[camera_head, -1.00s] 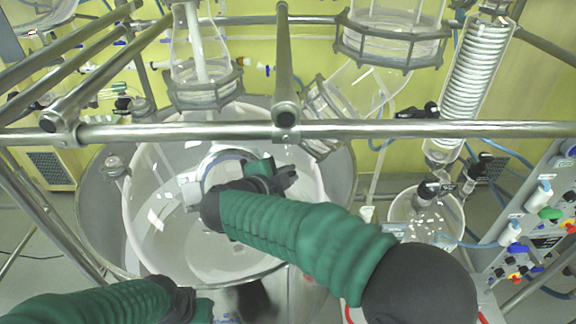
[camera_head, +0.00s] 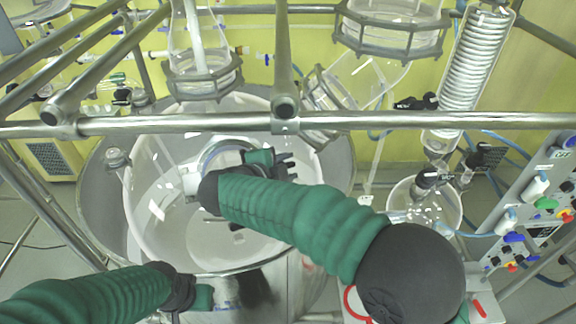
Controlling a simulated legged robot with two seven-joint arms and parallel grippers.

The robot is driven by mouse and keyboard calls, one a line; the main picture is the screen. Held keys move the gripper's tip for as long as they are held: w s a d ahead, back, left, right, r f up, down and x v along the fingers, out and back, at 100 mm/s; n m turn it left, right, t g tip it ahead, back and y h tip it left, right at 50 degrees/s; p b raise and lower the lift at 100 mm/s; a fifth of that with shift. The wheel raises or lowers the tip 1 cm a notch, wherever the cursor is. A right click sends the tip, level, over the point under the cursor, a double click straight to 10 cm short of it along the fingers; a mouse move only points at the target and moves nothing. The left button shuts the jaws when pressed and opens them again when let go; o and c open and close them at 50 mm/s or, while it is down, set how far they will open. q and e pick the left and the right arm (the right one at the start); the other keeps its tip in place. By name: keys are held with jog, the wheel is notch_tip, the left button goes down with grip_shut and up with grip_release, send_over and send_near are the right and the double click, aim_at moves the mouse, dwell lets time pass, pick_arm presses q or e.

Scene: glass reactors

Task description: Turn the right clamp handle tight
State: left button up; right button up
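My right arm crosses from the lower right over the glass reactor vessel (camera_head: 150,215). Its gripper (camera_head: 282,166) is above the right part of the vessel, beside the round opening ring (camera_head: 212,152). Dark fingers show at its tip, but I cannot tell whether they are apart or closed on anything. I cannot make out the right clamp handle; it may be hidden behind my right gripper and forearm. My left gripper (camera_head: 196,298) is low in the picture, in front of the vessel and clear of it; its finger state is unclear.
A horizontal metal rail (camera_head: 400,121) runs across the view above my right gripper, with an upright bar (camera_head: 283,55) joined to it. A coiled glass condenser (camera_head: 472,60) and a round flask (camera_head: 425,208) stand at right. A control panel (camera_head: 535,205) is at far right.

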jog(key=shift+w+a+r, duration=0.1)
jog(key=shift+w+a, duration=0.05)
jog(key=shift+a, duration=0.05)
jog(key=shift+s+a+r+b, duration=0.1)
jog(key=shift+s+a+b, duration=0.15)
jog(key=shift+b, duration=0.1)
jog(key=b+v, duration=0.5)
jog(key=v, duration=1.1)
jog(key=shift+b, duration=0.4)
